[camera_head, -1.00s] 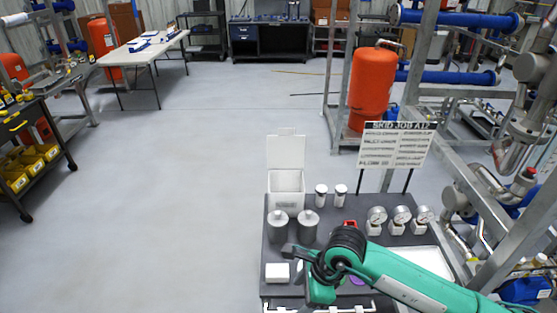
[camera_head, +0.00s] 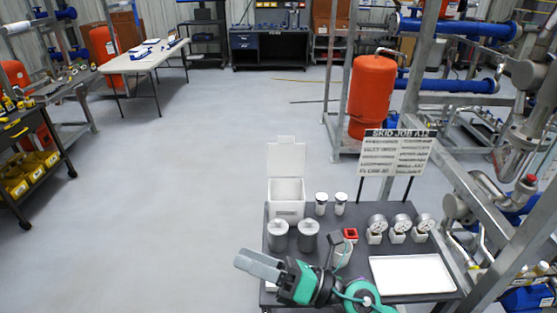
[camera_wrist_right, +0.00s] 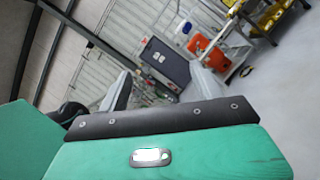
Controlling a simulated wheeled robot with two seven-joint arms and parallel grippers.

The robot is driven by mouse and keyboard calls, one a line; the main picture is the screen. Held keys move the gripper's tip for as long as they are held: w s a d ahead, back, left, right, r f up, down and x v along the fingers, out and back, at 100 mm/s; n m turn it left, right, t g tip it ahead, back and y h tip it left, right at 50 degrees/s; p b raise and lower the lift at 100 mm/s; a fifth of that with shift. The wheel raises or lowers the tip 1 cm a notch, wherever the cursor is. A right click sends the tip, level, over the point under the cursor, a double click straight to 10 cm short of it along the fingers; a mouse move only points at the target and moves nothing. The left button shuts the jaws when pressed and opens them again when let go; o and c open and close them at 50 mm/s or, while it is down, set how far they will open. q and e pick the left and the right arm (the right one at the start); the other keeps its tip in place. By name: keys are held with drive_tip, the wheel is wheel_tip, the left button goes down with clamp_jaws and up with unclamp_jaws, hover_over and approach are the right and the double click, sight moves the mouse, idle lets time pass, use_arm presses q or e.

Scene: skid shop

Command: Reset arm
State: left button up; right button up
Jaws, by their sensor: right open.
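My right gripper (camera_head: 252,263) is at the front left of the dark cart (camera_head: 355,265), with its grey fingers pointing left past the cart's edge. It is open with nothing between the fingers; in the right wrist view the two fingers (camera_wrist_right: 160,76) stand wide apart. My green right arm comes in from the bottom, over the cart's front. My left gripper is in neither view.
The cart holds an open white box (camera_head: 286,190), two grey cylinders (camera_head: 308,236), two small jars (camera_head: 340,203), several gauges (camera_head: 399,228), a red item (camera_head: 350,234), a white tray (camera_head: 412,274) and a sign (camera_head: 397,153). A pipe skid stands right.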

drive_tip(key=w+d+m+t+h, duration=0.3)
drive_tip(key=d+m+t+h, duration=0.25)
drive_tip(key=m+t, duration=0.4)
drive_tip(key=w+d+m+t+h, duration=0.45)
drive_tip(key=d+m+t, duration=0.2)
drive_tip(key=m, duration=0.55)
drive_tip(key=s+d+f+m+g+h, duration=0.2)
drive_tip(key=d+f+m+g+h, duration=0.4)
drive_tip(key=d+f+m+h, duration=0.6)
drive_tip(key=s+d+f+m+g+y, duration=0.1)
drive_tip(key=s+d+f+m+g, duration=0.15)
drive_tip(key=s+f+g, duration=0.6)
drive_tip(key=s+d+f+m+g, duration=0.1)
drive_tip(key=s+f+m+g, duration=0.4)
drive_tip(key=s, duration=0.6)
wheel_tip(320, 180, down, 34)
drive_tip(key=s+n, duration=0.1)
drive_tip(key=s, duration=0.1)
drive_tip(key=s+d+f, duration=0.3)
drive_tip(key=s+f, duration=1.5)
drive_tip(key=shift+n+g, duration=0.3)
drive_tip(key=shift+g, duration=0.05)
